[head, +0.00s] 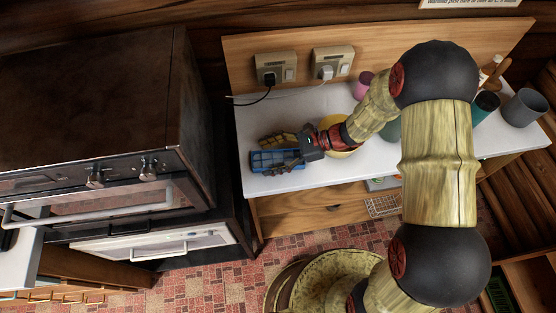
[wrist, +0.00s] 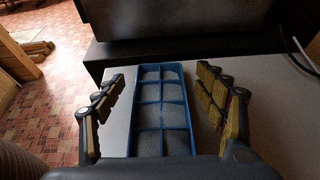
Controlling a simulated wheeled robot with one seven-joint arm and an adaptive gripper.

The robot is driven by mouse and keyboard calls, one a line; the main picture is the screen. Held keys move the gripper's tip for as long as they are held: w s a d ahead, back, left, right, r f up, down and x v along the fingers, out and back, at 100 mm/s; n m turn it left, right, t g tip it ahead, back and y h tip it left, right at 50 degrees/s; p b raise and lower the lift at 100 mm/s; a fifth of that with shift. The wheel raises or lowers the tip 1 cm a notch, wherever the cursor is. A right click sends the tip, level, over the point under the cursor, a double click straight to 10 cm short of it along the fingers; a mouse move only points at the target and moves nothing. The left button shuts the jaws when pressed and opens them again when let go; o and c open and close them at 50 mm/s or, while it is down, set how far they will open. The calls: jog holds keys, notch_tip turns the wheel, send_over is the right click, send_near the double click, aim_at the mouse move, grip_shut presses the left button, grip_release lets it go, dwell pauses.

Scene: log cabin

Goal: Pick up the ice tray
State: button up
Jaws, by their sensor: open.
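In the wrist view the ice tray (wrist: 162,112) lies flat on the white counter, pointing away from me. My gripper (wrist: 160,82) is open, with one finger on each side of the tray and a visible gap to both long sides. In the head view the ice tray (head: 265,160) is at the left end of the counter, partly hidden by my gripper (head: 275,155), which is over it. The near end of the tray is hidden by my gripper's body in the wrist view.
The white counter (head: 290,182) has a yellow object (head: 345,154) close behind my gripper and several cups, including a grey one (head: 525,107), to the right. A dark oven (head: 100,90) stands left of the counter. Wall outlets with cords (head: 277,70) are behind.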

jog(key=shift+x, duration=1.25)
jog(key=c, duration=0.3)
jog(key=c, duration=1.1)
